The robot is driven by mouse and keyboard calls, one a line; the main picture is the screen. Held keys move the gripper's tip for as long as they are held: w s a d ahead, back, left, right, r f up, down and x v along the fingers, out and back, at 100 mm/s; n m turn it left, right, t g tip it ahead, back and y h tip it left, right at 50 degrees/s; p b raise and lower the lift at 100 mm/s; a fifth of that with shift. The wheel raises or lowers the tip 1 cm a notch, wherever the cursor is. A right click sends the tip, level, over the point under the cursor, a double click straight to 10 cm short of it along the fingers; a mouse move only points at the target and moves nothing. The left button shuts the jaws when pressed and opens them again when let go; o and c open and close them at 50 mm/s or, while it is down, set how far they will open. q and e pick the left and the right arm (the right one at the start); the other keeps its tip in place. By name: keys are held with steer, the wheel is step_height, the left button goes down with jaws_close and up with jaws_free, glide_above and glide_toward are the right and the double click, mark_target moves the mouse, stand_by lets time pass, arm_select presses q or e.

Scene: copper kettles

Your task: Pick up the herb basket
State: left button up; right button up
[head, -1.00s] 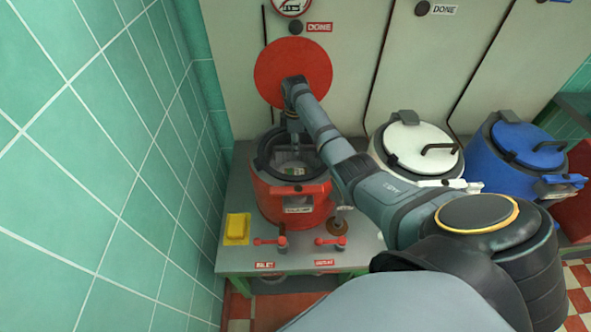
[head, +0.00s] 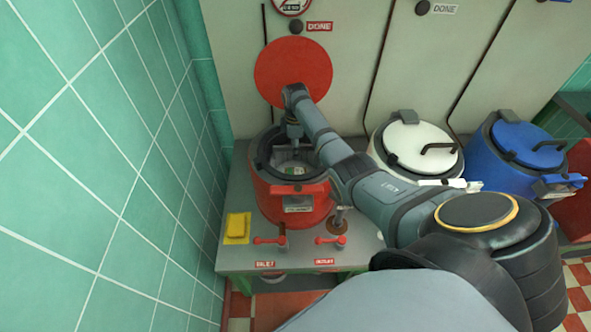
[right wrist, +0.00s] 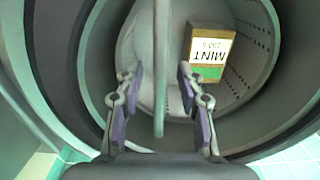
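The red kettle (head: 291,208) stands on the grey bench with its round red lid raised behind it. The herb basket (right wrist: 232,92) is inside it, a pale perforated bowl holding a box labelled MINT (right wrist: 210,52). The basket's bar handle (right wrist: 159,70) runs up the middle of the right wrist view. My right gripper (right wrist: 158,80) is open, with one finger on each side of the handle and a gap to each. In the head view the right gripper (head: 297,152) points down into the kettle's mouth, and its fingertips are hard to make out. My left gripper is not in view.
A white-lidded kettle (head: 418,146) and a blue-lidded one (head: 520,150) stand to the right, lids shut. A green tiled wall (head: 110,160) is close on the left.

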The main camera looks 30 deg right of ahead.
jaws_close()
stand_by(0.7)
step_height(320, 180, up, 18)
steer(key=p, duration=0.3)
steer(key=shift+r, duration=0.25)
